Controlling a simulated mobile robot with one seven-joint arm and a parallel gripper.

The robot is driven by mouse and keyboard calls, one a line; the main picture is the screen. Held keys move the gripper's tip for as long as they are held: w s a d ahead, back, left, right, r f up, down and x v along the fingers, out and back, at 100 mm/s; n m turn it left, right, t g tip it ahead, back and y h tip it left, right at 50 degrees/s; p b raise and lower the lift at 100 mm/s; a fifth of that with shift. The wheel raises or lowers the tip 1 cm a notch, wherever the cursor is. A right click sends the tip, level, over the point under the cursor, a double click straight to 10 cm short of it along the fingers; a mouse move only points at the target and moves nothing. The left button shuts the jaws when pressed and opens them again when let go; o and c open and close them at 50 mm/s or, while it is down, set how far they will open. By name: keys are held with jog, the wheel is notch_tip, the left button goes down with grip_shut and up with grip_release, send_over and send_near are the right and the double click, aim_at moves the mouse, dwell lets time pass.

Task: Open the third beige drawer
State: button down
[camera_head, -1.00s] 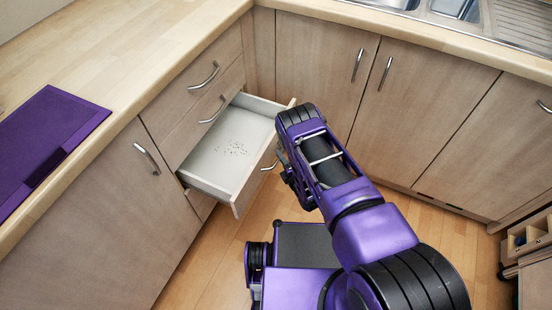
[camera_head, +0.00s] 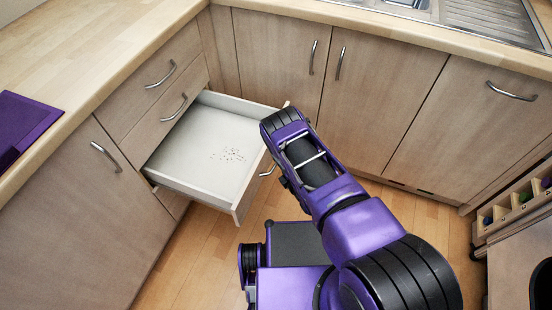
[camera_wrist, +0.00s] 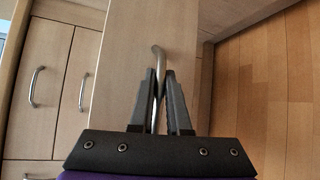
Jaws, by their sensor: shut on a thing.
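The third beige drawer (camera_head: 205,165) stands pulled well out of the left cabinet in the head view. Its pale inside shows, with a patch of small dark specks on the bottom. Its front panel shows in the wrist view (camera_wrist: 130,60). Its curved metal handle (camera_head: 268,170) sits beside my arm, and it also shows in the wrist view (camera_wrist: 158,58). My gripper (camera_wrist: 161,75) is shut on that handle, one finger on each side of the bar.
Two shut drawers with metal handles (camera_head: 160,74) (camera_head: 174,107) are above the open one. Cupboard doors (camera_head: 385,95) line the right under a sink (camera_head: 410,5). A wooden rack (camera_head: 515,205) stands at the far right. Wood floor (camera_head: 190,260) is clear in front of the left cupboard.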

jog(key=shift+d+r, duration=0.1)
jog(key=shift+d, duration=0.3)
jog(key=c, duration=1.2)
grip_release()
jog(key=shift+o, duration=0.2)
jog(key=shift+s, duration=0.2)
